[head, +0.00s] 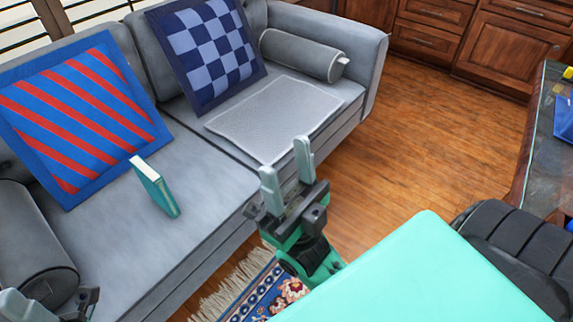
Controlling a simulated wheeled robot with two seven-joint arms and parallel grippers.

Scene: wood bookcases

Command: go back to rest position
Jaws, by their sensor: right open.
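My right gripper (287,172) is in the middle of the head view, with its two pale fingers pointing up and apart. It is open and nothing is between the fingers. It is in front of the sofa's front edge. My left gripper (40,304) shows only in part at the bottom left corner, near the dark bolster; whether it is open or shut does not show. A teal book (155,187) stands on the sofa seat, apart from both grippers.
The grey sofa (200,165) holds a striped cushion (80,115), a checkered cushion (207,52), two bolsters (303,55) and a light mat (270,117). A patterned rug (262,290) lies below. A dark table (543,130) is at the right. Wood floor (420,130) is clear between.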

